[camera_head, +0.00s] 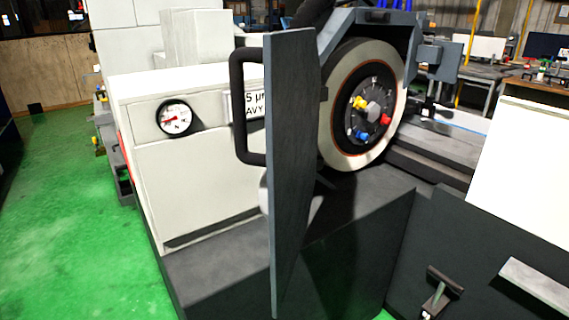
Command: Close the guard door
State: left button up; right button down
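The guard door (292,170) is a dark grey flat panel in the middle of the head view. It stands open, swung out from the grinding wheel (362,105) toward me, so I see it at a steep angle. A black bar handle (238,105) is fixed to its left side. The round wheel with a dark hub and coloured knobs is exposed behind and right of the door. The door hides part of the machine front and its label. Neither of my grippers shows, and nothing is seen touching the handle.
A white machine housing (200,180) with a round gauge (174,118) stands left of the door. A dark machine base (225,270) lies below. A small black lever (440,285) and a pale bar (537,287) are at the lower right. Green floor (70,220) is clear at left.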

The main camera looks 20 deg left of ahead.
aim_at(290, 59)
jog(key=k+j+z, duration=0.1)
jog(key=j+z, duration=0.2)
jog(key=j, duration=0.65)
jog(key=i+j, duration=0.15)
jog(key=j, duration=0.25)
jog(key=k+l, duration=0.2)
jog(key=i+l+u, duration=0.15)
jog(key=i, duration=0.15)
